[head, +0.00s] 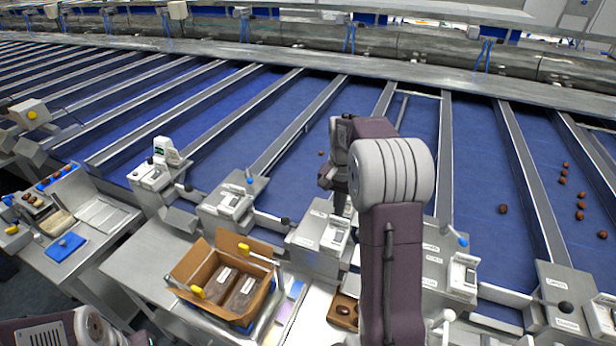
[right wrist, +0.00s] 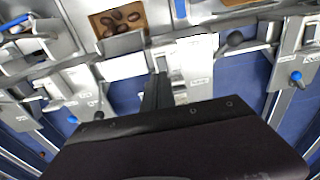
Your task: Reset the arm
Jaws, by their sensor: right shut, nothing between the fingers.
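My right arm reaches up the middle of the head view. Its gripper (head: 341,206) points down over the row of grey station housings at the near ends of the blue belts. The right gripper is shut and holds nothing. In the right wrist view its dark fingers (right wrist: 157,92) are together, above the metal housings and away from the dates. My left arm shows only in part at the lower left corner of the head view; its gripper is out of sight.
An open cardboard box (head: 184,272) holding clear packs stands left of my right arm. A small brown tray (head: 334,318) holds dates, also seen in the wrist view (right wrist: 97,22). Several dates (head: 580,205) lie on the right belts. Metal dividers (head: 445,150) separate the belts.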

